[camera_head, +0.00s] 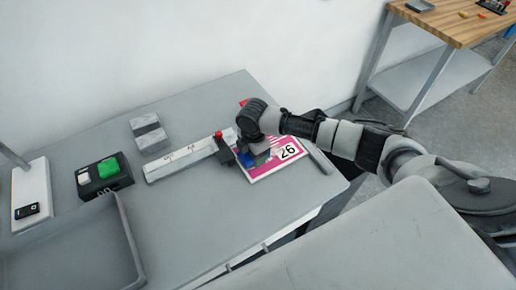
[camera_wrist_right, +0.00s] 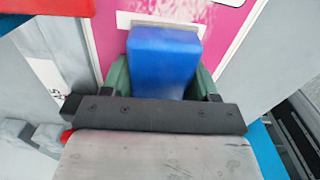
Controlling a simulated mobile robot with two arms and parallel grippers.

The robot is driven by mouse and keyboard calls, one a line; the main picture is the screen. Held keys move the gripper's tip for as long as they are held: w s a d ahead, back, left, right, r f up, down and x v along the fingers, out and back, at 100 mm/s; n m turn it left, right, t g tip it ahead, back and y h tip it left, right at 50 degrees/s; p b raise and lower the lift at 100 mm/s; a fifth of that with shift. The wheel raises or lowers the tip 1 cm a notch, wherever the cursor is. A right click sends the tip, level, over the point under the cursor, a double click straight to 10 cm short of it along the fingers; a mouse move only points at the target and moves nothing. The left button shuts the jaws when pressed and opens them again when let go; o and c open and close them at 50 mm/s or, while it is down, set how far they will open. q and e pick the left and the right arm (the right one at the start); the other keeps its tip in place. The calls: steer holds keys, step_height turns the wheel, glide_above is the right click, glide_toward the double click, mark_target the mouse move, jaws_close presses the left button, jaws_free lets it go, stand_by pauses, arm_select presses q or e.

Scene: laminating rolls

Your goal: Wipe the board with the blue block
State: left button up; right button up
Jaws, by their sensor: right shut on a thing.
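The board (camera_head: 263,168) is a flat panel with a magenta and white face and the number 26, lying at the right part of the grey table. Its magenta surface also shows in the right wrist view (camera_wrist_right: 240,20). The blue block (camera_wrist_right: 165,55) is between the green fingers of my right gripper (camera_wrist_right: 163,75), which is shut on it. The block is over the board; I cannot tell whether it touches. In the head view only a bit of the blue block (camera_head: 245,159) shows beneath my right gripper (camera_head: 248,152). My left gripper is not in view.
A white ruled strip (camera_head: 180,160) with a red-knobbed post (camera_head: 219,135) lies left of the board. Grey blocks (camera_head: 148,132), a box with a green button (camera_head: 108,167) and a grey tray (camera_head: 125,235) are further left. The table's middle front is clear.

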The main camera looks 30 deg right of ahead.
mark_target(282, 144)
steer(key=shift+s, duration=0.15)
steer(key=shift+d+f, duration=0.1)
steer(key=shift+d, duration=0.1)
steer(key=shift+d+p, duration=0.45)
steer(key=shift+d, duration=0.2)
steer(key=shift+w+d+r+p, duration=0.1)
steer(key=shift+w+d+p, duration=0.1)
steer(key=shift+d, duration=0.75)
steer(key=shift+w+d+r+p, duration=0.1)
steer(key=shift+w+d, duration=0.1)
steer(key=shift+d, duration=0.75)
steer(key=shift+w+d, duration=0.1)
steer(key=shift+d, duration=0.75)
steer(key=shift+w+d+f, duration=0.15)
steer(key=shift+d, duration=1.6)
step_height(282, 144, up, 6)
steer(key=p, duration=0.5)
